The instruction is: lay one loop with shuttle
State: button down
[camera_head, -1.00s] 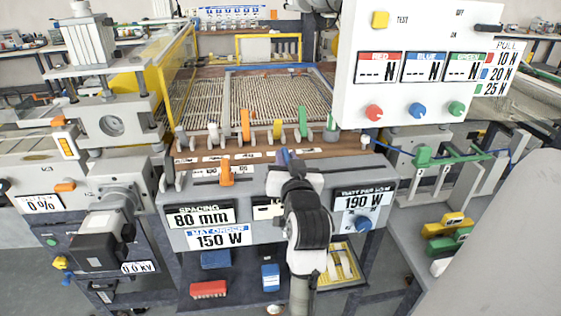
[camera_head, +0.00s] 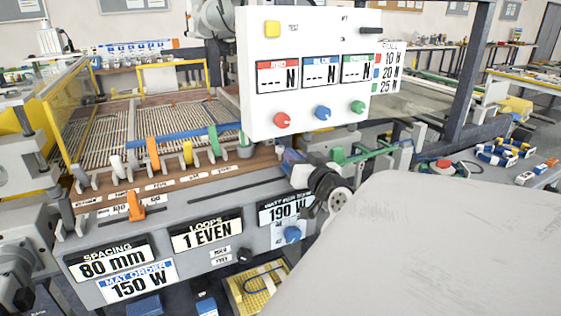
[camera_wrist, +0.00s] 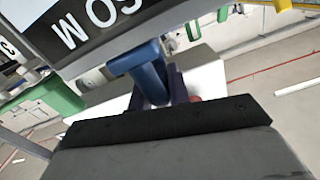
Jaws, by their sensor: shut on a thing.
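My gripper (camera_head: 288,160) is over the right end of the grey control panel (camera_head: 200,200), above the 190 W display. It is shut on a small blue piece (camera_wrist: 150,80), which seems to be the shuttle. In the head view the fingers and that piece are small and partly hidden by my wrist. The heating mat bed (camera_head: 110,122), with its pale parallel lines, lies behind the panel. A row of coloured levers, including an orange one (camera_head: 152,153) and a green one (camera_head: 213,140), stands at its front edge. A blue bar (camera_head: 170,137) crosses behind or over them.
A white force tester box (camera_head: 310,65) with knobs and blank displays hangs close above my gripper. The loops display (camera_head: 207,232) reads 1 EVEN. A green bracket (camera_head: 350,154) is just right of my gripper. A yellow tray (camera_head: 250,290) sits below the panel.

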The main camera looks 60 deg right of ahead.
jog(key=shift+s+d+r, duration=0.1)
jog(key=shift+d+r, duration=0.05)
jog(key=c, duration=1.4)
grip_release()
jog(key=shift+d, duration=0.15)
jog(key=shift+o, duration=0.2)
jog(key=shift+s+a, duration=0.15)
jog(key=shift+a, duration=0.05)
jog(key=b+v, duration=0.4)
jog(key=v, duration=0.9)
jog(key=shift+s+a, duration=0.15)
